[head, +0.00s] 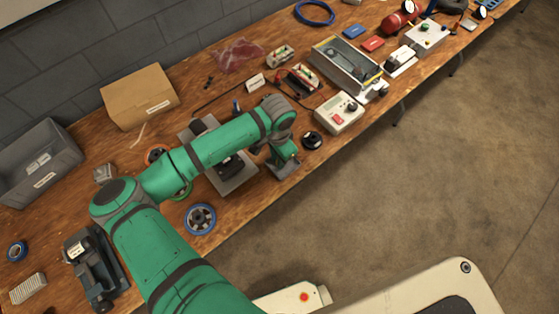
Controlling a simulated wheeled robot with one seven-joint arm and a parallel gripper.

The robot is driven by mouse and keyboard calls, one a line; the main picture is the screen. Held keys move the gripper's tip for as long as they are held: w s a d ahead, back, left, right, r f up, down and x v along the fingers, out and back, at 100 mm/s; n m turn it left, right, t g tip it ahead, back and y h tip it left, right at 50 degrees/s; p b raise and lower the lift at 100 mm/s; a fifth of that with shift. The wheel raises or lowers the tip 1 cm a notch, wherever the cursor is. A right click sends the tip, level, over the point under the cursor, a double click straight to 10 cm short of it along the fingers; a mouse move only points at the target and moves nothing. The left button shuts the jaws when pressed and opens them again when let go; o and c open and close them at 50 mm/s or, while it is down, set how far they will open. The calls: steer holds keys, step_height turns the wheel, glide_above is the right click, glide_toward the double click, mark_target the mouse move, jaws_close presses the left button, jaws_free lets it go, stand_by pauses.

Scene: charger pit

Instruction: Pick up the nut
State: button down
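My green arm reaches across the wooden workbench (262,192). My gripper (286,170) points down near the bench's front edge, at the right side of a grey plate or tray (238,183). The gap between its fingers is too small to make out, so I cannot tell whether it is open or holds anything. I cannot pick out the nut with certainty. Some tiny dark pieces (208,82) lie toward the back of the bench, too small to identify. My forearm hides part of the grey tray and what lies on it.
A black round part (312,140) and a white meter (339,112) stand right of my gripper. A blue-rimmed spool (200,219) lies left of it. A cardboard box (139,97) and grey bin (38,163) stand at the back left. Open floor (430,180) lies in front.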

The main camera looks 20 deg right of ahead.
steer(key=shift+r, duration=0.15)
stand_by(0.3)
steer(key=shift+r, duration=0.55)
steer(key=s+d+r, duration=0.1)
steer(key=s+r, duration=1)
steer(key=s, duration=0.3)
steer(key=shift+d+r, duration=0.2)
steer(key=shift+r, duration=0.1)
steer(key=shift+w, duration=0.1)
